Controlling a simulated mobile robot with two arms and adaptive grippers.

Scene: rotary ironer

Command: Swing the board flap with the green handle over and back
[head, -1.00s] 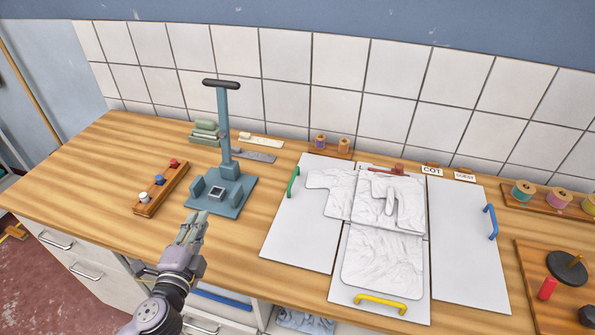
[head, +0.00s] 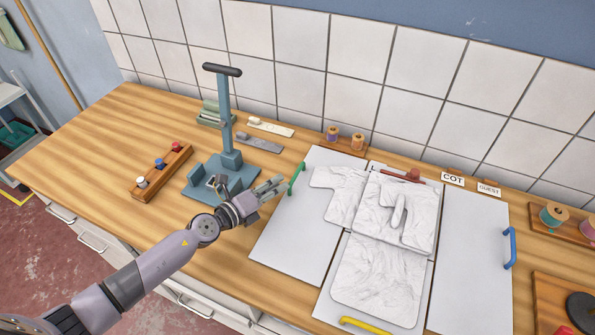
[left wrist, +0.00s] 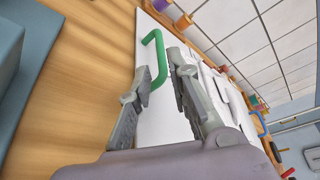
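The white board flap (head: 283,240) with the green handle (head: 297,179) lies flat on the left side of the folding board. The green handle stands up near the flap's left edge, and it also shows in the left wrist view (left wrist: 161,60). My left gripper (head: 279,188) is just left of the handle. In the left wrist view the left gripper's fingers (left wrist: 155,75) are spread, with part of the handle showing between their tips; I cannot tell whether they touch it. A white wrinkled garment (head: 385,255) lies on the board, one sleeve over the green-handled flap. My right gripper is out of view.
A blue-grey press stand (head: 224,120) with a tall post stands left of the board, close to my left arm. A wooden block with coloured knobs (head: 161,173) is further left. Blue (head: 510,248) and yellow (head: 365,326) handles mark the board's other flaps. Tiled wall behind.

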